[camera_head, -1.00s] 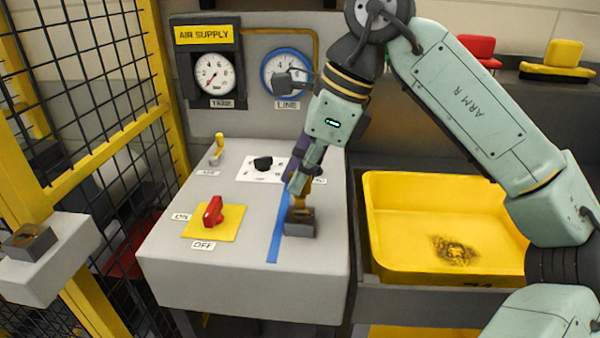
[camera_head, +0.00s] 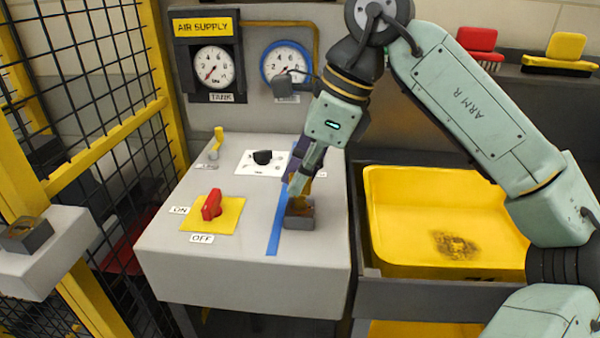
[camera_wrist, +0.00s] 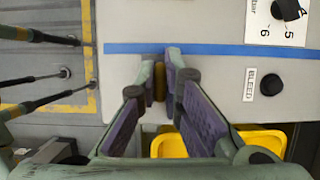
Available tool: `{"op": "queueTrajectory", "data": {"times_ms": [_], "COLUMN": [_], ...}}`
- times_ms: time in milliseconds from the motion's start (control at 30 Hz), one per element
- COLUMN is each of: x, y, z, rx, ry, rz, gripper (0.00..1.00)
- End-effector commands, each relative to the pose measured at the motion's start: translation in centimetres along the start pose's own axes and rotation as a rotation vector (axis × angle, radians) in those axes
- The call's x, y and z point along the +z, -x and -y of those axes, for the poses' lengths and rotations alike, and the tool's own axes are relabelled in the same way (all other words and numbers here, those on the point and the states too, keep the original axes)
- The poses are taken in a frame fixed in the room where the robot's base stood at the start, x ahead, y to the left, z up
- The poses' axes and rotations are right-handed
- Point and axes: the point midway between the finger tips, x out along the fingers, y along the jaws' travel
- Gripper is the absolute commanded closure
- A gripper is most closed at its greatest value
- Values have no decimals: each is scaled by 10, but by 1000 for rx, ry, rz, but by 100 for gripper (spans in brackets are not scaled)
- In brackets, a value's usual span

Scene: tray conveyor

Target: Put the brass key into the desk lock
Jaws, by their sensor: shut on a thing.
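The brass key (camera_wrist: 160,82) shows as a narrow brass strip between my fingertips in the wrist view. My gripper (camera_head: 298,190) is shut on it, pointing down at the desk; it also shows in the wrist view (camera_wrist: 161,72). The desk lock (camera_head: 300,222) is a small dark grey block with a brownish top, on the desk just right of the blue tape. My fingertips are right at the top of this block. The fingers hide much of the key, and I cannot tell whether its lower end is inside the lock. The lock is hidden in the wrist view.
A red switch (camera_head: 211,206) on a yellow plate, a black knob (camera_head: 262,157) and a small brass lever (camera_head: 218,138) stand on the desk (camera_head: 230,265). A yellow tray (camera_head: 400,264) lies to the right. A similar block (camera_head: 27,235) sits on a ledge by the yellow fence.

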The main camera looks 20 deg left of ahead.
Motion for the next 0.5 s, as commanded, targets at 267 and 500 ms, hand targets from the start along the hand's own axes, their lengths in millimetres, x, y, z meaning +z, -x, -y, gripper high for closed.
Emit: {"op": "queueTrajectory", "data": {"times_ms": [267, 500], "x": [-3, -5], "y": [-8, -13], "z": [0, 0], "rx": [0, 0], "ry": [0, 0], "rz": [0, 0], "gripper": [100, 100]}}
